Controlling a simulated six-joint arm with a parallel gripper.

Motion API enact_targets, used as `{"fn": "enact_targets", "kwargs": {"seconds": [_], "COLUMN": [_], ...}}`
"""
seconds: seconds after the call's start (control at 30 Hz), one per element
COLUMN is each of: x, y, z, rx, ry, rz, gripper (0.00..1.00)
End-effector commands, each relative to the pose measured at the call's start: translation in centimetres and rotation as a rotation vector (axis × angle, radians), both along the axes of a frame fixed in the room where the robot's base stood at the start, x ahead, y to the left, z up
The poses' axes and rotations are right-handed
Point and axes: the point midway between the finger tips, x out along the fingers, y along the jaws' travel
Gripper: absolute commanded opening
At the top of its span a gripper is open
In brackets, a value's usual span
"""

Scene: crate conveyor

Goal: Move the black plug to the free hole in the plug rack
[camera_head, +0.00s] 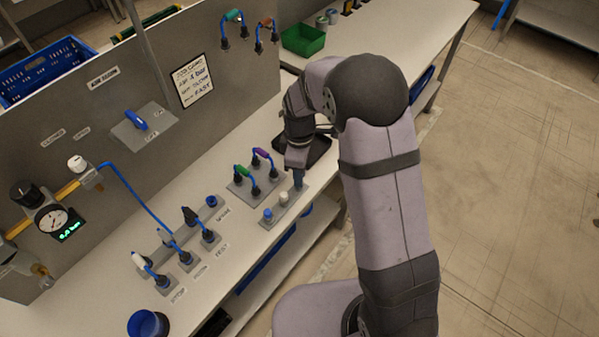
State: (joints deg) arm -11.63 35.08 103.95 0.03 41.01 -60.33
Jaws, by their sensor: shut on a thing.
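My gripper (297,167) points down over the far end of a narrow grey plug rack (275,218) on the bench. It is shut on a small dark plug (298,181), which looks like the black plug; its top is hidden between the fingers. The plug's lower end is at the rack's far end, but I cannot tell whether it is in a hole or just above it. A blue plug (267,213) and a white plug (283,199) stand in the rack nearer to the camera. The free hole cannot be made out.
A plate with green-handled and purple-handled hose couplings (254,178) stands just left of the gripper. Several hose connectors (188,238) stand further left. A black tray (316,149) lies behind the gripper. A blue cup (147,324) is at the lower left.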

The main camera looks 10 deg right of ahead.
Motion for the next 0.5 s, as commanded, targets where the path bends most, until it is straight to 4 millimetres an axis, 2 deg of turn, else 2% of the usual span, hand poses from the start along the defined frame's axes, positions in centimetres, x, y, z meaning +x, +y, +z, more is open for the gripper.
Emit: {"fn": "enact_targets", "kwargs": {"seconds": [0.3,0.33,0.4,0.5], "x": [-0.01,-0.01,-0.01,0.0], "y": [0.0,0.0,0.0,0.0], "z": [0.0,0.0,0.0,0.01], "rx": [0.0,0.0,0.0,0.0], "ry": [0.0,0.0,0.0,0.0], "rz": [0.0,0.0,0.0,0.0], "gripper": [0.0,0.23,0.38,0.38]}}
